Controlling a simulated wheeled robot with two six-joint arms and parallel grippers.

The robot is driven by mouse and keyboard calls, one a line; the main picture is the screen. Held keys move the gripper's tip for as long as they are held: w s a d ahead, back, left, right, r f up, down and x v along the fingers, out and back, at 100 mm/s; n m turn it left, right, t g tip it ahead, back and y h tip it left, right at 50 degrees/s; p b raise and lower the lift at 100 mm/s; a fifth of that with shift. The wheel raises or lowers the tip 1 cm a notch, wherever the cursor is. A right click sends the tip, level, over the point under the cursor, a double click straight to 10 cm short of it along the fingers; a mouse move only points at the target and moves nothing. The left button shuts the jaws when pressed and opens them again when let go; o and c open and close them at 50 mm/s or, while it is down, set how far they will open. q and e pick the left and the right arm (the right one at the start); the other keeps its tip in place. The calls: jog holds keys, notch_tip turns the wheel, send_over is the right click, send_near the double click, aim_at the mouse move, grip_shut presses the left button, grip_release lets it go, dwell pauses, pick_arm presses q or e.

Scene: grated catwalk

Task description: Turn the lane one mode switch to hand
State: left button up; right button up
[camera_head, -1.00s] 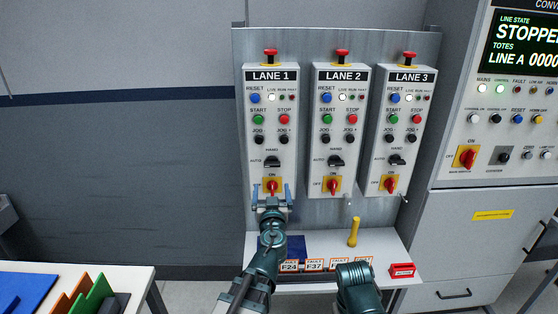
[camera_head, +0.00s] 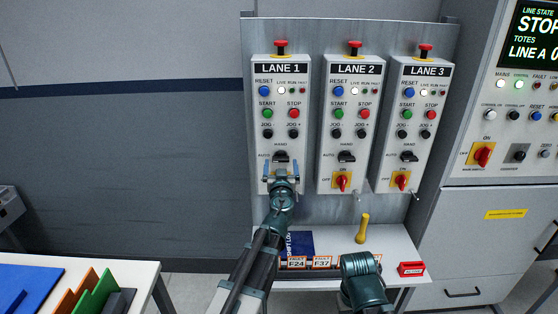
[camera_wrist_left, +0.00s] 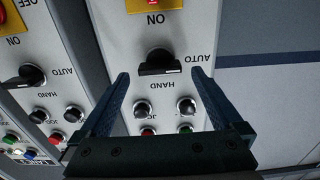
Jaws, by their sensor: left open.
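The lane one mode switch (camera_head: 281,157) is a black knob between the AUTO and HAND labels on the grey LANE 1 box (camera_head: 257,190). Its handle lies sideways, seemingly toward AUTO. It also shows in the left wrist view (camera_wrist_left: 160,62), upside down. My left gripper (camera_head: 281,168) is open in front of the box, just below the knob in the head view. In the left wrist view the gripper's two fingertips (camera_wrist_left: 160,73) stand on either side of the knob, with gaps. I cannot tell whether they reach its depth. My right gripper is not in view.
LANE 2 (camera_head: 348,110) and LANE 3 (camera_head: 418,112) boxes with similar knobs stand to the right. Below the mode switch is a yellow-plated red ON switch (camera_wrist_left: 152,4). A shelf below holds a yellow-handled tool (camera_head: 362,229) and fault tags (camera_head: 297,263).

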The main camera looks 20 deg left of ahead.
aim_at(281, 159)
pick_arm(q)
jog(key=x, duration=0.2)
jog(key=shift+w, duration=0.3)
jog(key=shift+a, duration=0.1)
jog(key=c, duration=1.3)
